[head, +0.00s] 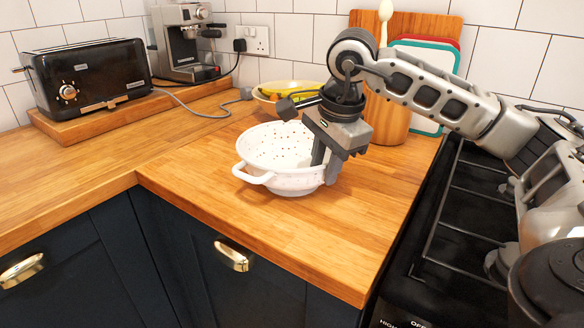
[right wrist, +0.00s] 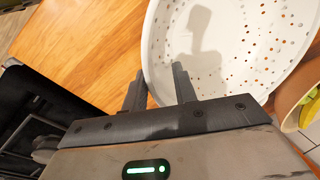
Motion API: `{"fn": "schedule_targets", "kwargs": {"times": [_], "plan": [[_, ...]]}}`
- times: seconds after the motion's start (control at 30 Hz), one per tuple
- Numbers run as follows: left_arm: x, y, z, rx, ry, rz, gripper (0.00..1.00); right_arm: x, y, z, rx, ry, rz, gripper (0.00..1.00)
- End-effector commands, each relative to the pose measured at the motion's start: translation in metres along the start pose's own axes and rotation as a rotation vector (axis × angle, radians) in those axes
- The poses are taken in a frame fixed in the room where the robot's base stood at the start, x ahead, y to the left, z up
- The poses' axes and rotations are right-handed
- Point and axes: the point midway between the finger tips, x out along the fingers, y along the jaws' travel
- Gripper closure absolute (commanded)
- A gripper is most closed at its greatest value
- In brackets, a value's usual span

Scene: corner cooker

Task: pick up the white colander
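The white colander (head: 268,153) stands upright on the wooden counter, with a loop handle facing the front left. Its perforated inside also shows in the right wrist view (right wrist: 236,40). My right gripper (head: 325,168) is lowered at the colander's right side. In the right wrist view its two fingers (right wrist: 158,88) stand apart, one outside the rim and one inside, with the rim between them. A gap shows between the fingers, and no firm grip is visible. The colander's far right part is hidden behind the gripper. My left gripper is not in view.
Cutting boards (head: 425,60) and a wooden utensil holder (head: 388,115) are behind my right arm. A black hob (head: 455,220) lies right. The counter in front (head: 300,240) is clear.

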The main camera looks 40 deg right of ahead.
Motion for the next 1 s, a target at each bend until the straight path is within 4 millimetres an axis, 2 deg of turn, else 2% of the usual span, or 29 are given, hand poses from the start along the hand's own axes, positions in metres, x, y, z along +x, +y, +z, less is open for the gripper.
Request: {"fn": "schedule_targets", "kwargs": {"times": [0.23,0.33,0.77,0.87,1.0], "plan": [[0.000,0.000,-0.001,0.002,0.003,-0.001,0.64,0.002,0.000,0.000,0.000,0.000,-0.001,0.72],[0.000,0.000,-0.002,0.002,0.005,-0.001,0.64,0.002,0.000,0.000,0.000,0.000,-0.001,1.00],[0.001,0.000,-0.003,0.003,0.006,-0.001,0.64,-0.001,-0.001,0.000,0.000,-0.001,-0.004,1.00],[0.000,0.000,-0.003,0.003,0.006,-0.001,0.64,-0.007,-0.003,0.000,0.000,-0.002,-0.005,1.00],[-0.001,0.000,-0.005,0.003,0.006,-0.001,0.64,-0.025,-0.007,0.001,0.000,-0.004,-0.008,1.00]]}}
